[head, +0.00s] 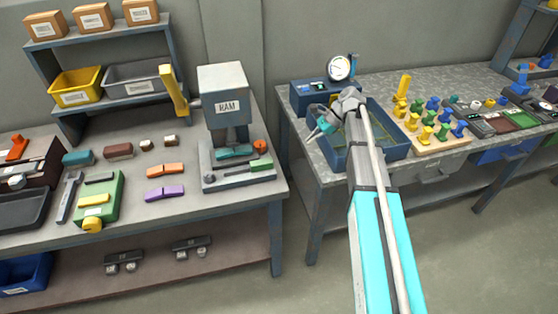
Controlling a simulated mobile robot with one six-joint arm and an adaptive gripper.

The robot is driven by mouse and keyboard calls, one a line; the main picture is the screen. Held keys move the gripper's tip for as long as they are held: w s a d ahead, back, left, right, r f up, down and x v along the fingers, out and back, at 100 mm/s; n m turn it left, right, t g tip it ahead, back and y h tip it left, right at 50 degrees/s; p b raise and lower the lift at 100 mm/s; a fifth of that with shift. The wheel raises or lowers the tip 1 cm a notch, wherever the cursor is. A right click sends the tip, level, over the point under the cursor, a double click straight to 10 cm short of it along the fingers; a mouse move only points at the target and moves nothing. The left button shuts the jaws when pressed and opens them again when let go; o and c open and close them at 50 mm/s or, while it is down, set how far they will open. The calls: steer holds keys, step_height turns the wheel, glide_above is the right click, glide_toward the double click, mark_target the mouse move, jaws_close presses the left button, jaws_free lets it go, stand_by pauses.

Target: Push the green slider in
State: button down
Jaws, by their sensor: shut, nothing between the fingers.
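The green slider (261,165) is a small green block at the right end of the grey base (215,185) of the press marked RAM (226,105). It lies in line with a grey bar on the base. A teal piece (234,152) lies under the ram, with an orange round knob (260,146) to its right. My gripper (313,134) is shut and empty. It is up and to the right of the slider, apart from it, and appears in front of the blue tray on the right bench.
A yellow lever (174,92) stands out from the press's left side. Orange (166,169) and purple (165,194) pieces lie left of its base. A gap separates the left bench from the right one, which holds a blue tray (388,152) and a gauge box (312,91).

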mark_target(262, 165)
steer(key=shift+w+a+r+m, duration=0.1)
steer(key=shift+w+r+m, duration=0.05)
steer(key=shift+w+m, duration=0.3)
steer(key=shift+a, duration=0.1)
steer(key=shift+s+a+f+b, duration=0.5)
steer(key=shift+a+f+b, duration=0.7)
steer(key=shift+a, duration=0.55)
steer(key=shift+s+a+f+b, duration=0.5)
steer(key=shift+a+f+b, duration=0.65)
steer(key=shift+a, duration=0.6)
steer(key=shift+s+a+f+b, duration=0.5)
steer(key=shift+a+f+b, duration=0.7)
steer(key=shift+a, duration=0.55)
